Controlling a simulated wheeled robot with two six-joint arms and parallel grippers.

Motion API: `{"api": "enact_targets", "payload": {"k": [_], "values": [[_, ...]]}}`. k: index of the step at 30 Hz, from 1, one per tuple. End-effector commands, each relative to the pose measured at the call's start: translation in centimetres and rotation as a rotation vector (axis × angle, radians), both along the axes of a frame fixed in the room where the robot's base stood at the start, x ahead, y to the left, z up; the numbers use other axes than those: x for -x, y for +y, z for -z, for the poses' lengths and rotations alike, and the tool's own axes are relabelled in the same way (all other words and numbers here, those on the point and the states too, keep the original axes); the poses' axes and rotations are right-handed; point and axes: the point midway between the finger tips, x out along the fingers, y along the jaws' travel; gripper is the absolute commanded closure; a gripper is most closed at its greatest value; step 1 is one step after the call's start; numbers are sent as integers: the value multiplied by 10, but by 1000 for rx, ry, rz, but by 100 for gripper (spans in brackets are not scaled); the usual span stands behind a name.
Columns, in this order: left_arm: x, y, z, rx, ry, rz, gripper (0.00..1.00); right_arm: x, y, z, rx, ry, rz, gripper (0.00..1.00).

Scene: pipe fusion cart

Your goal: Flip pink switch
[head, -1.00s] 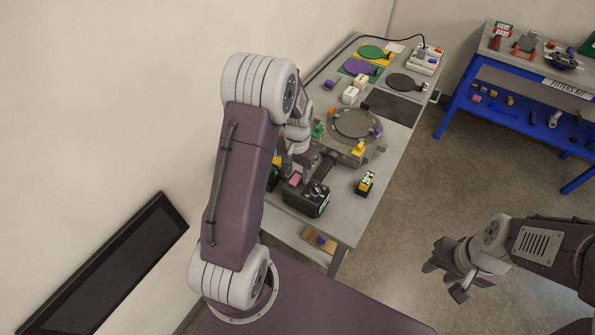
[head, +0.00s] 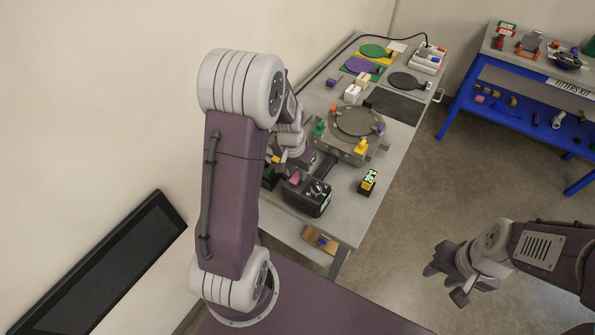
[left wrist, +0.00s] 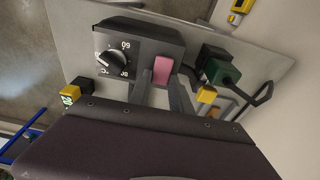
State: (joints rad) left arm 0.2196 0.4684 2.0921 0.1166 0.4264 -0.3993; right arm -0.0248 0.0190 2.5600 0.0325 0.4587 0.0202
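The pink switch (head: 295,178) is on top of a black control box (head: 318,206) at the near end of the grey table. In the left wrist view the pink switch (left wrist: 162,70) stands on the box (left wrist: 145,41), beside a round dial (left wrist: 112,60). My left gripper (left wrist: 162,85) has its two grey fingers apart with nothing seen between them, close below the pink switch in that picture. I cannot tell whether they touch it. In the head view my left arm partly hides this gripper. My right gripper (head: 446,275) is open and empty, away from the table.
A round clamp fixture (head: 352,130) stands behind the box. A small yellow-black meter (head: 368,182) is to its right. A green-and-black connector (left wrist: 220,70) and yellow block (left wrist: 207,94) sit beside the box. A blue-legged shelf (head: 500,90) stands farther right.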

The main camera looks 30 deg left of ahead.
Motion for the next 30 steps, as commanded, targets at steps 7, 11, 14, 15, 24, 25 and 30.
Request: {"api": "enact_targets", "payload": {"k": [7,11,14,15,24,25,30], "values": [[0,0,0,0,0,1,55,0,0,0,0,0,0,64],[0,0,-1,0,-1,1,55,0,0,0,0,0,0,64],[1,0,-13,-1,-4,1,55,0,0,1,0,0,0,64],[2,1,-21,-2,-6,2,55,0,0,2,0,0,0,64],[12,1,-80,-2,-5,0,55,0,0,5,0,0,0,64],[13,1,-83,-1,-3,0,55,0,0,5,0,0,0,64],[15,1,-90,-1,-1,1,55,0,0,5,0,0,0,64]]}}
